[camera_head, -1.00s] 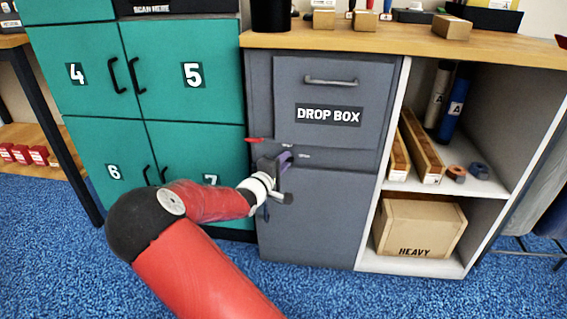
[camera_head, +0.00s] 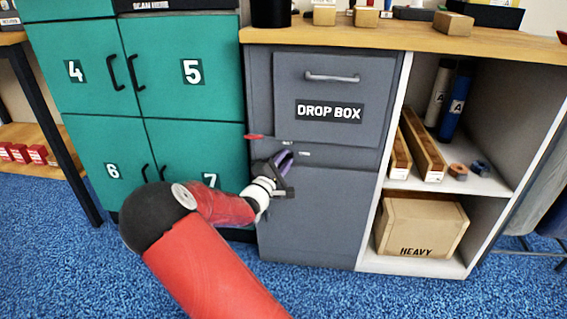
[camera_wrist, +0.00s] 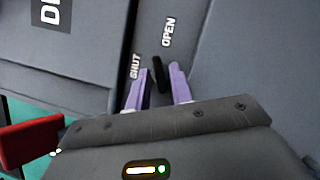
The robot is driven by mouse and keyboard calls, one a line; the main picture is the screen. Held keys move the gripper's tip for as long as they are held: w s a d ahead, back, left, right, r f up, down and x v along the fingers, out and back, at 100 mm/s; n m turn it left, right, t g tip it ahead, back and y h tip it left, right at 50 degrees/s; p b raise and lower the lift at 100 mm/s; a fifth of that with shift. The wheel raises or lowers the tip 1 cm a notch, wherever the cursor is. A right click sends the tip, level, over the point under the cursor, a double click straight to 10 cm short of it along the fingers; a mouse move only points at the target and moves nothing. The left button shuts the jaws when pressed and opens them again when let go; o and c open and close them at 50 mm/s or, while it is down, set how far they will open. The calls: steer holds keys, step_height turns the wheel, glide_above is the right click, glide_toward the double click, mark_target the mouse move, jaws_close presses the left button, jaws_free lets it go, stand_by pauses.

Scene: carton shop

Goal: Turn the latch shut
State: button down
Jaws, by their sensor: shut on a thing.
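The latch (camera_wrist: 158,72) is a small black lever on the grey drop box cabinet (camera_head: 318,215). In the wrist view it stands between my two purple fingers, and my gripper (camera_wrist: 160,82) is shut on it. The word SHUT (camera_wrist: 135,66) is by the left finger and the word OPEN (camera_wrist: 168,32) is beyond the latch's tip. In the head view my gripper (camera_head: 284,160) is at the cabinet front, below the drop box drawer, and hides the latch.
A red tab (camera_head: 253,137) sticks out at the cabinet's left edge, close to my gripper. Green lockers (camera_head: 190,135) stand at the left. Open shelves at the right hold a HEAVY box (camera_head: 420,228). Blue carpet in front is clear.

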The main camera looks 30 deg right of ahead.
steer(key=n+t, duration=0.1)
steer(key=n, duration=0.1)
steer(key=n+p, duration=0.1)
steer(key=n, duration=0.1)
steer(key=shift+s+d+n+t, duration=0.1)
steer(key=shift+n+t, duration=0.2)
steer(key=shift+t, duration=0.1)
steer(key=n+t+p, duration=0.1)
steer(key=n+p, duration=0.1)
steer(key=n, duration=0.1)
steer(key=shift+n+t+y, duration=0.3)
steer(key=n+t+p, duration=0.1)
steer(key=n+p, duration=0.1)
steer(key=n, duration=0.1)
steer(key=n+t+y+p, duration=0.1)
steer(key=n+p, duration=0.1)
steer(key=shift+s+d+n+y, duration=0.1)
steer(key=shift+d+n+y, duration=0.05)
steer(key=shift+n+y, duration=0.2)
steer(key=shift+f+n+t+y+p, duration=0.1)
steer(key=shift+n+t+y+p, duration=0.65)
steer(key=shift+n+p, duration=0.6)
steer(key=shift+n, duration=0.4)
steer(key=c, duration=1.5)
jaws_free()
steer(key=shift+f, duration=0.1)
